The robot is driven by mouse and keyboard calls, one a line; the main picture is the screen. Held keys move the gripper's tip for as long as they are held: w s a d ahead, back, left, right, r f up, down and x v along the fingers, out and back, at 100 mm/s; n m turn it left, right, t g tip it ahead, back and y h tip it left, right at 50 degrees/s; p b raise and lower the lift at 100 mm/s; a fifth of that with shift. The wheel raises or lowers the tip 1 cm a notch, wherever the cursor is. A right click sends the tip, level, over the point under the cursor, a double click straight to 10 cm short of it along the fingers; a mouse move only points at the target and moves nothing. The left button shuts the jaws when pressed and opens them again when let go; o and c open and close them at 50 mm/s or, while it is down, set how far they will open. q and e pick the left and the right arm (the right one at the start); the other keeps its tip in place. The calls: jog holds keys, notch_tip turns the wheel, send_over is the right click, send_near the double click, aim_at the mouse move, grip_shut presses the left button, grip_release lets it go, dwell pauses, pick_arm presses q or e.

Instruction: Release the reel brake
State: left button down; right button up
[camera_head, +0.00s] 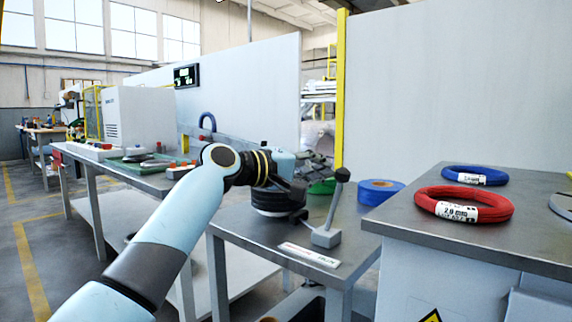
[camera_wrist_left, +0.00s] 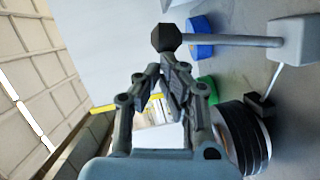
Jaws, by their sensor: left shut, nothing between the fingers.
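The brake lever (camera_head: 334,207) stands upright on the near table, with a grey block base (camera_head: 327,237) and a dark knob (camera_head: 342,175) on top. The black reel (camera_head: 278,203) is left of it, partly hidden by my left gripper (camera_head: 298,187). That gripper is shut and empty, just left of the lever. In the left wrist view, the closed fingertips (camera_wrist_left: 161,73) point toward the knob (camera_wrist_left: 167,38), with a small gap in the picture. A thin rod (camera_wrist_left: 277,80) runs from the lever base to a small dark block (camera_wrist_left: 260,105) by the reel (camera_wrist_left: 243,137). My right gripper is out of view.
A blue tape roll (camera_head: 380,191) and a green roll (camera_head: 322,187) are behind the lever. A flat label strip (camera_head: 309,255) lies in front. The right table carries a red coil (camera_head: 464,204) and a blue coil (camera_head: 475,176).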

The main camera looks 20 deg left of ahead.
aim_at(341, 171)
pick_arm(q)
jog(key=d+p, duration=0.1)
jog(key=s+d+m+p, duration=0.1)
jog(key=d, duration=0.1)
jog(key=shift+s+d+f+p, duration=0.1)
jog(key=shift+f+p, duration=0.1)
jog(key=shift+p, duration=0.1)
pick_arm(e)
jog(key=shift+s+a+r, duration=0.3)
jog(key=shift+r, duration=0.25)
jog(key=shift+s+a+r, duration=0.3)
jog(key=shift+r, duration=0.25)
